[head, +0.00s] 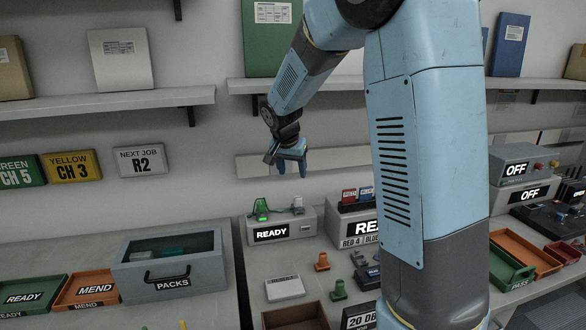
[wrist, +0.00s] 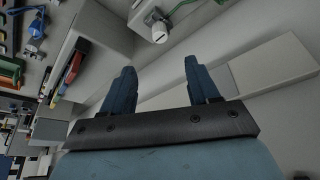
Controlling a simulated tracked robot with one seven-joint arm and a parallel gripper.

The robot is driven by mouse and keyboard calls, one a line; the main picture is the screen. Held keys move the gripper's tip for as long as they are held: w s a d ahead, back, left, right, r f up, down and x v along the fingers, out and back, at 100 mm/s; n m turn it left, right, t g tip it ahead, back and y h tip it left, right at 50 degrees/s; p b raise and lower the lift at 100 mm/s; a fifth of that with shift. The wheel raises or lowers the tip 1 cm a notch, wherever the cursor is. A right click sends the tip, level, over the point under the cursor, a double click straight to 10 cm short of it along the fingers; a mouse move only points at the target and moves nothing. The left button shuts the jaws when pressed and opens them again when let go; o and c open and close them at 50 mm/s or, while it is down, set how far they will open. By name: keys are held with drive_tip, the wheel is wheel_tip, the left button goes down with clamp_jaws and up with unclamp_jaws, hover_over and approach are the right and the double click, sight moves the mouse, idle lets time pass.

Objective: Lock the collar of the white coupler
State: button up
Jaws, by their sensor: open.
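A small whitish fitting, which looks like the white coupler (head: 298,205), stands at the right end of the top of a grey box marked READY (head: 292,231). In the wrist view, a short white cylinder (wrist: 160,33), likely the same coupler, sits at the edge of a grey box beyond the fingers. Its collar is too small to make out, so I cannot tell how it is turned. My gripper (head: 292,169) is open and empty, raised above and behind the box, apart from the coupler. In the wrist view, my gripper (wrist: 158,78) has both blue fingers spread with nothing between them.
A green-lit fitting (head: 262,209) stands left of the coupler, with a green cable beside it. The wall behind my gripper is close.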

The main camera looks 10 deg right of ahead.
sight(297, 198)
drive_tip(key=x, duration=1.3)
drive_tip(key=shift+f, duration=0.25)
drive_tip(key=shift+c, duration=0.2)
drive_tip(key=c, duration=1.1)
clamp_jaws()
